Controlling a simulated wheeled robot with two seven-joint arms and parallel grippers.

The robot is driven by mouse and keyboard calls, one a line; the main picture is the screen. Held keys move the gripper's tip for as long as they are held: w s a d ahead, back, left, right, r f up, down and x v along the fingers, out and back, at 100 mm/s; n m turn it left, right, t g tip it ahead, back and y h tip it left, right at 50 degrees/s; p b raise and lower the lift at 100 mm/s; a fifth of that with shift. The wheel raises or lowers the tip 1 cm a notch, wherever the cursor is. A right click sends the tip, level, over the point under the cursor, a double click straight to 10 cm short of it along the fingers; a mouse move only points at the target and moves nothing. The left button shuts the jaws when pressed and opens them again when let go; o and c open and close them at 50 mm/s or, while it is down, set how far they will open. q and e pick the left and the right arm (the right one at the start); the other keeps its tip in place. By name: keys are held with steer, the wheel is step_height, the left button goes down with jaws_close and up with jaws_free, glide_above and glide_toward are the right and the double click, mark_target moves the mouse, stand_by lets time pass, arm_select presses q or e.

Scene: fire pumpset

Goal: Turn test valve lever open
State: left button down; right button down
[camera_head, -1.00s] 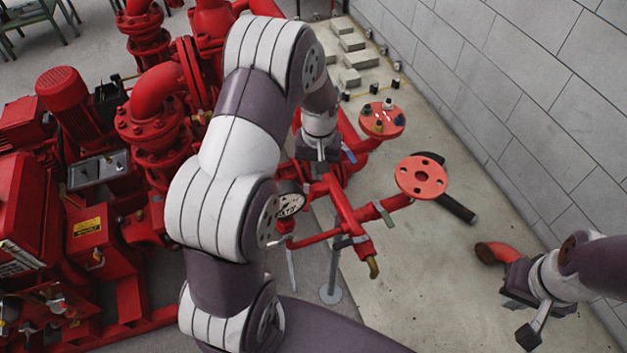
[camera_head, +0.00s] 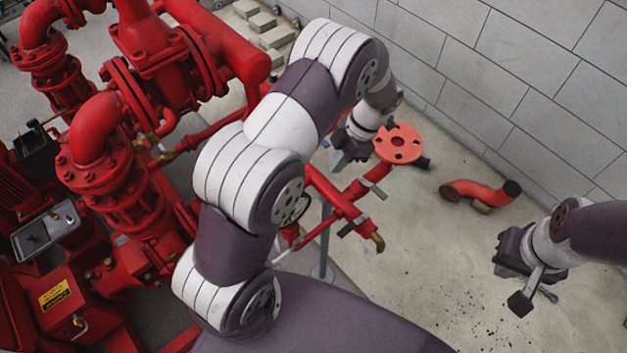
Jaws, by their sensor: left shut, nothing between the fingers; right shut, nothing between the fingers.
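My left gripper (camera_head: 342,160) points down beside the red pipework, just left of a round red flange (camera_head: 398,142). It is shut with nothing seen in it. Below it, a thin red pipe assembly (camera_head: 330,193) carries a short grey lever-like piece (camera_head: 352,227) near a brass outlet (camera_head: 378,242) and another grey piece (camera_head: 377,189) on the flange's branch. I cannot tell which of these is the test valve lever. My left arm hides part of the pipework. My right gripper (camera_head: 508,268) is shut and empty over the floor at the right, apart from the pipes.
A loose red pipe elbow (camera_head: 480,190) lies on the floor. A grey block wall (camera_head: 500,75) runs along the right. Red pump pipes (camera_head: 100,170) crowd the left. A pressure gauge (camera_head: 298,210) shows partly behind my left arm. The floor front right is clear.

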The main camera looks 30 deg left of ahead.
arm_select(q)
steer(key=s+a+f+p, duration=0.2)
steer(key=s+a+f, duration=0.3)
steer(key=f, duration=0.4)
steer(key=shift+s+a+p, duration=0.25)
steer(key=shift+a+p, duration=0.05)
steer(key=shift+p, duration=0.1)
